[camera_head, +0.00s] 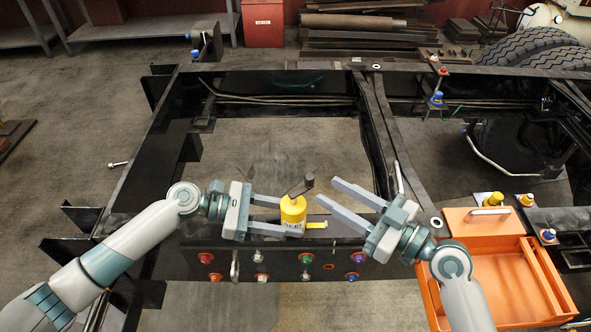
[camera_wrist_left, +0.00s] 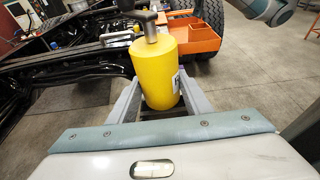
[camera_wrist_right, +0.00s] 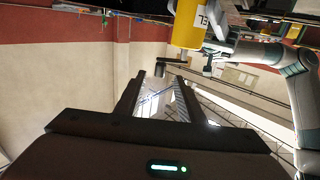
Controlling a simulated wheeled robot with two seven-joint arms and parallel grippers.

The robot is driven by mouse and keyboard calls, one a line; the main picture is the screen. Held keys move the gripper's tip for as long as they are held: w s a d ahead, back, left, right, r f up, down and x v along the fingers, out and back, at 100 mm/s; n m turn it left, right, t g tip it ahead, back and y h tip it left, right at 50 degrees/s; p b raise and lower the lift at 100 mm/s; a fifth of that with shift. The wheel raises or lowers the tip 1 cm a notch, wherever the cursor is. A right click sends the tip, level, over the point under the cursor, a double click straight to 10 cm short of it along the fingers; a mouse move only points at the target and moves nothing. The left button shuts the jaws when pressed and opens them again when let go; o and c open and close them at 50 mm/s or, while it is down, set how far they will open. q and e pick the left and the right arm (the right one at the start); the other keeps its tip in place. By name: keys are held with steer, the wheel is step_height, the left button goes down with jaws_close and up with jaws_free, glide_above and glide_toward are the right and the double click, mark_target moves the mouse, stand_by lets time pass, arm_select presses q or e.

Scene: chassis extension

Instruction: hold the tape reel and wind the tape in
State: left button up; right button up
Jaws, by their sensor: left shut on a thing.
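The yellow tape reel (camera_head: 293,210) is a cylinder with a dark crank handle (camera_head: 300,187) on top. My left gripper (camera_head: 292,216) is shut around the reel's sides; the left wrist view shows the reel (camera_wrist_left: 155,72) upright between both fingers. A short yellow tape end (camera_head: 316,225) sticks out to the right of the reel. My right gripper (camera_head: 325,192) is open and empty, to the right of the crank. In the right wrist view, the crank's dark knob (camera_wrist_right: 160,68) is just beyond the fingertips, not clasped.
The black chassis frame (camera_head: 140,180) surrounds the work area, with a panel of coloured fittings (camera_head: 280,262) below the grippers. An orange toolbox (camera_head: 490,275) stands at right, near yellow- and blue-capped fittings (camera_head: 495,199). Tyres (camera_head: 535,48) lie at the back right.

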mark_target(302, 190)
steer(key=x, duration=1.1)
steer(key=shift+c, duration=0.5)
steer(key=shift+a, duration=0.1)
jaws_close()
